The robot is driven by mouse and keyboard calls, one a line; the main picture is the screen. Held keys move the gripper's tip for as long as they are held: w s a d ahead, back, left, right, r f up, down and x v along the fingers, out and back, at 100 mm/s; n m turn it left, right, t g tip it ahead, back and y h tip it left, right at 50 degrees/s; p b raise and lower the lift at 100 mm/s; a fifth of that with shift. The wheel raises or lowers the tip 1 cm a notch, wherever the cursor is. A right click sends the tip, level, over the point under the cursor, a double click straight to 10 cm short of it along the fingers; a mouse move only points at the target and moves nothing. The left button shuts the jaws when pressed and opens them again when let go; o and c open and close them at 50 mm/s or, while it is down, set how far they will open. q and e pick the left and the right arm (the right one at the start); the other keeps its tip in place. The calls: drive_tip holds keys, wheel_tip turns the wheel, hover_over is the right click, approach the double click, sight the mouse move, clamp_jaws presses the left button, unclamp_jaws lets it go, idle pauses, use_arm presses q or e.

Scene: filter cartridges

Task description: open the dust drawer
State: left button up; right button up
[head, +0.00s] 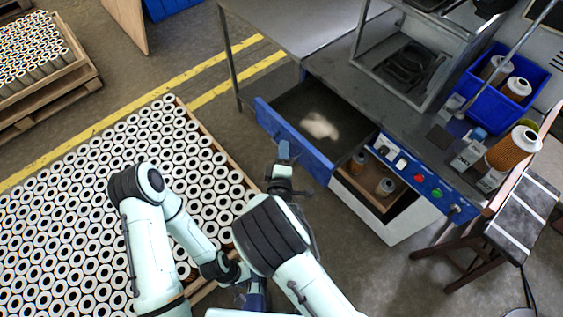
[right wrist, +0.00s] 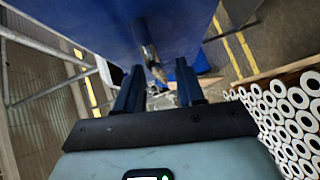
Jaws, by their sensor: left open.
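The dust drawer, with a blue front (head: 300,145), stands pulled out from the bench, and a pale heap of dust (head: 320,125) lies on its dark floor. My right gripper (head: 284,153) is at the outer side of the blue front. In the right wrist view, its two dark fingers (right wrist: 160,68) are apart, with the drawer front (right wrist: 110,25) beyond them. A thin metal handle (right wrist: 150,50) shows past and between the fingertips; I cannot tell whether they touch it. My left gripper (head: 256,297) is low in the head view, open and away from the drawer.
A white-fronted bin (head: 375,212) holding cartridges stands open right of the drawer, under a blue button panel (head: 425,178). A crate of many white cartridges (head: 110,200) fills the left. A blue bin (head: 480,85) and stool (head: 515,215) are at the right.

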drive_tip(key=s+r, duration=0.2)
drive_tip(key=s, duration=1.1)
drive_tip(key=shift+p, duration=0.3)
drive_tip(key=shift+d+f, duration=0.1)
drive_tip(key=shift+f, duration=0.05)
drive_tip(key=s+d+f+m+g+h+p, duration=0.1)
drive_tip(key=s+d+f+m+g+p, duration=0.15)
drive_tip(key=d+f+m+g, duration=0.45)
drive_tip(key=s+d+f+m+g+p, duration=0.25)
drive_tip(key=s+d+f, duration=0.2)
drive_tip(key=f, duration=0.45)
drive_tip(key=s+d+m+g+y+p, duration=0.1)
drive_tip(key=s+m+g+y+p, duration=0.1)
drive_tip(key=s+m+g, duration=0.2)
drive_tip(key=s+d+m+g+y+p, duration=0.2)
drive_tip(key=s+m+g, duration=0.2)
drive_tip(key=s+m, duration=0.3)
drive_tip(key=shift+s+d+f+y, duration=0.3)
drive_tip(key=shift+s+f, duration=0.05)
drive_tip(key=shift+s, duration=0.15)
drive_tip(key=shift+s+d, duration=0.1)
